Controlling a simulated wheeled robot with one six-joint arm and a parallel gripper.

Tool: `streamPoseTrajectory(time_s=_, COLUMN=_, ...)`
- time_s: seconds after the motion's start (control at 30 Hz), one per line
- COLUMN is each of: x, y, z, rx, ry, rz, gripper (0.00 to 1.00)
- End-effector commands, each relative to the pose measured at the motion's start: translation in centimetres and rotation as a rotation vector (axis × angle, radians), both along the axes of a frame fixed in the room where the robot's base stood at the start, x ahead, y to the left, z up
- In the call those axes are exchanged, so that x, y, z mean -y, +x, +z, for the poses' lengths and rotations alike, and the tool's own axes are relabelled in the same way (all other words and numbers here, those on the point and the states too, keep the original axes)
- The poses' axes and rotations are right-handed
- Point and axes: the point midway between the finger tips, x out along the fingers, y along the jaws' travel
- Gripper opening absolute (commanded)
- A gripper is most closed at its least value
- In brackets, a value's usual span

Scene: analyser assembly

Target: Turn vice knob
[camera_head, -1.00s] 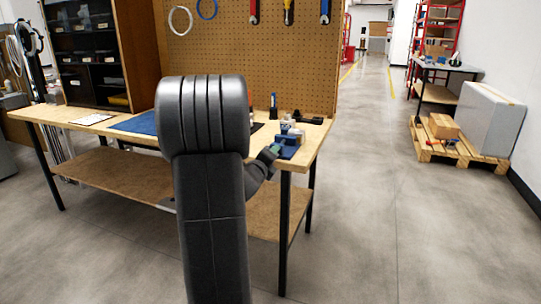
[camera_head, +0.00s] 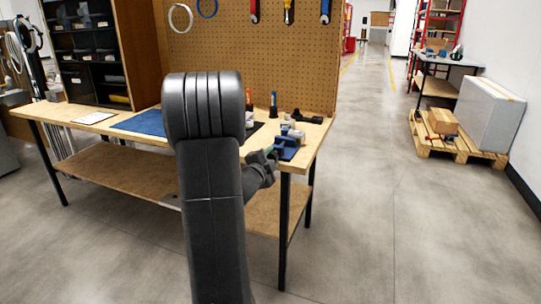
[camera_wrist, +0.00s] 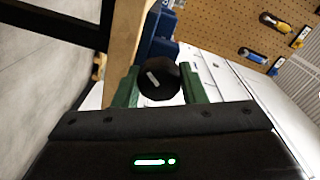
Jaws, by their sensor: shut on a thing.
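The blue vice (camera_head: 288,150) sits at the right front corner of the workbench. In the wrist view its blue body (camera_wrist: 160,32) shows behind the knob. The round black vice knob (camera_wrist: 162,82) has a short white mark, which lies tilted. My gripper (camera_wrist: 160,86) has its two green fingers on either side of the knob and is shut on it. In the head view my gripper (camera_head: 268,155) is small and reaches the vice from the front left. My own arm hides part of the bench there, and the knob cannot be made out.
The wooden workbench (camera_head: 90,124) carries a blue mat (camera_head: 140,123) and small bottles and tools near the vice. A pegboard (camera_head: 270,60) with hanging tools stands behind. The floor to the right is clear up to a pallet (camera_head: 460,150) with boxes.

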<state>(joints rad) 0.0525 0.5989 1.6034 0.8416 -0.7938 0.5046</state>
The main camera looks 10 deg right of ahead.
Motion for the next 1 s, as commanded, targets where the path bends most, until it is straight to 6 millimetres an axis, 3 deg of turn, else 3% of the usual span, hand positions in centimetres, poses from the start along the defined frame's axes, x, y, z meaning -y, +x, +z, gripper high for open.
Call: streamPoseTrajectory(time_s=1.0, x=0.02, y=-0.09, z=-0.06, rx=-0.545, ry=-0.796, rz=0.001, gripper=0.15)
